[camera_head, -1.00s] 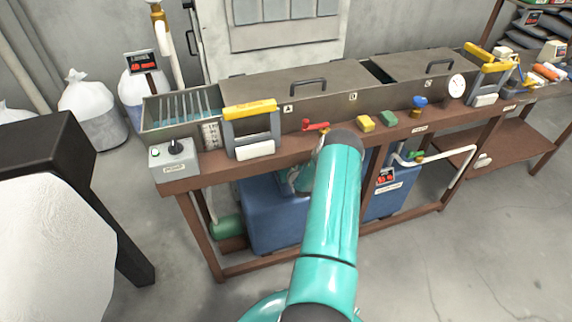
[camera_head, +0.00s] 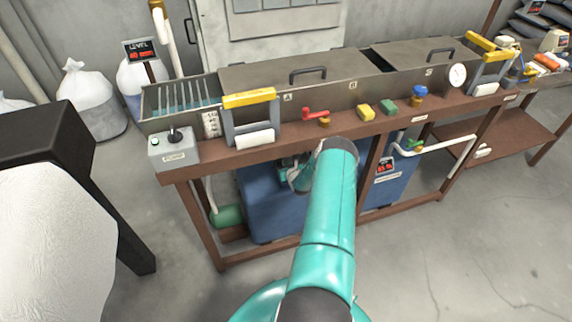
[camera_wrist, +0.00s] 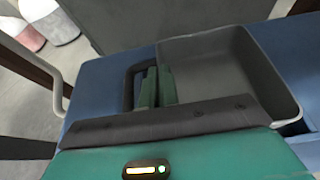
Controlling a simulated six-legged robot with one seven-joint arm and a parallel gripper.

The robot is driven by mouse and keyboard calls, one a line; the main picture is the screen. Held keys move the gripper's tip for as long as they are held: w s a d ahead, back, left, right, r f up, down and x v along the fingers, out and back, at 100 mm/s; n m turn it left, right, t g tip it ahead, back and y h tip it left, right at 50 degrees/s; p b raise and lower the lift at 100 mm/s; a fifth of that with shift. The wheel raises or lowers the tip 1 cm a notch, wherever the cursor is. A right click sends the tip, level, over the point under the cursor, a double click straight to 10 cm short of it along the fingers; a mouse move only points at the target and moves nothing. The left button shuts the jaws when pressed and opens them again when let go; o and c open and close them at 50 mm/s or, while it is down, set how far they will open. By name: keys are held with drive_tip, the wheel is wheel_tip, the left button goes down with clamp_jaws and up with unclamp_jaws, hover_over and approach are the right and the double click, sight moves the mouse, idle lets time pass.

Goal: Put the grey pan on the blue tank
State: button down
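The grey pan (camera_wrist: 225,75) shows in the wrist view, an open tray with raised walls and a dark loop handle (camera_wrist: 128,90) on its left side. It lies over the blue top of the blue tank (camera_wrist: 95,75); whether it rests on it is unclear. My gripper's green fingers (camera_wrist: 157,88) are close together at the handle and the pan's left wall. I cannot tell whether they clasp either. In the head view, the blue tank (camera_head: 265,207) stands under the brown bench.
The brown bench (camera_head: 330,138) carries a long metal bath, a grey pump box (camera_head: 173,150), a red-handled valve (camera_head: 317,114) and yellow and green blocks. Its legs and front edge frame the tank. A pipe (camera_head: 445,147) runs right. Open floor lies in front.

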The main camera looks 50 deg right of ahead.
drive_tip(key=shift+f, duration=0.6)
drive_tip(key=c, duration=1.6)
unclamp_jaws()
